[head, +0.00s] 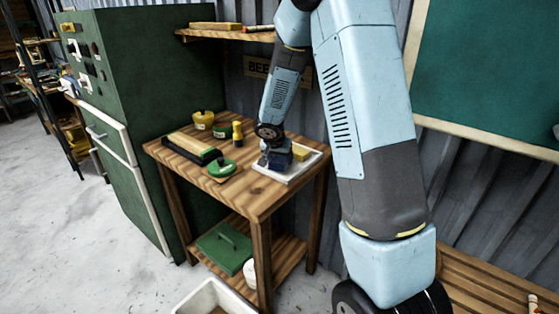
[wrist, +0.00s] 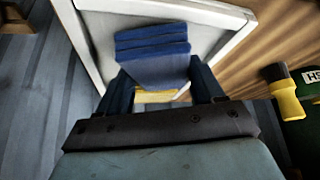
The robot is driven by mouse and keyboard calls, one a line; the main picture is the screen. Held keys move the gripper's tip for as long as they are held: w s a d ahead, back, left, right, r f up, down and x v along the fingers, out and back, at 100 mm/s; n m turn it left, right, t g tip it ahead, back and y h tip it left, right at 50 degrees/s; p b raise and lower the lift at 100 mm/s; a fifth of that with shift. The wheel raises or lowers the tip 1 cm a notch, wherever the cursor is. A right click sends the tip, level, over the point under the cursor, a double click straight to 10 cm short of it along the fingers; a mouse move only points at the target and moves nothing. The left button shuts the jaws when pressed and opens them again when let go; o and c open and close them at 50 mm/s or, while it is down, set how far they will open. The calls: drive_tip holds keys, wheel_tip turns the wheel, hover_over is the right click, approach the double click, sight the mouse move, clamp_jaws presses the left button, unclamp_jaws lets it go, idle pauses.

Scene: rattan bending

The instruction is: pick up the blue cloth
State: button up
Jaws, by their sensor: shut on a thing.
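The blue cloth (wrist: 152,55) is a folded, layered dark blue piece. In the wrist view it lies between the two fingers of my gripper (wrist: 160,88), which are shut on it. In the head view my gripper (head: 272,152) points down at the white tray on the wooden table, and the blue cloth (head: 281,160) shows at its tip. A yellow block (wrist: 155,97) shows just beyond the cloth in the wrist view, and beside it in the head view (head: 300,153). I cannot tell whether the cloth touches the tray.
The white tray (head: 312,164) sits at the right of the wooden table (head: 262,196). A shelf (head: 226,34) hangs above. A green cabinet (head: 150,80) stands left.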

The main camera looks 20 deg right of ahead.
sight(280, 160)
drive_tip(key=r, duration=0.3)
drive_tip(key=shift+s+r, duration=0.3)
drive_tip(key=s+r, duration=0.4)
drive_tip(key=r, duration=0.1)
drive_tip(key=shift+s+d+r, duration=0.15)
drive_tip(key=shift+s, duration=0.1)
drive_tip(key=s+r, duration=0.3)
drive_tip(key=s, duration=0.6)
drive_tip(key=shift+d+r, duration=0.35)
drive_tip(key=shift+c, duration=0.7)
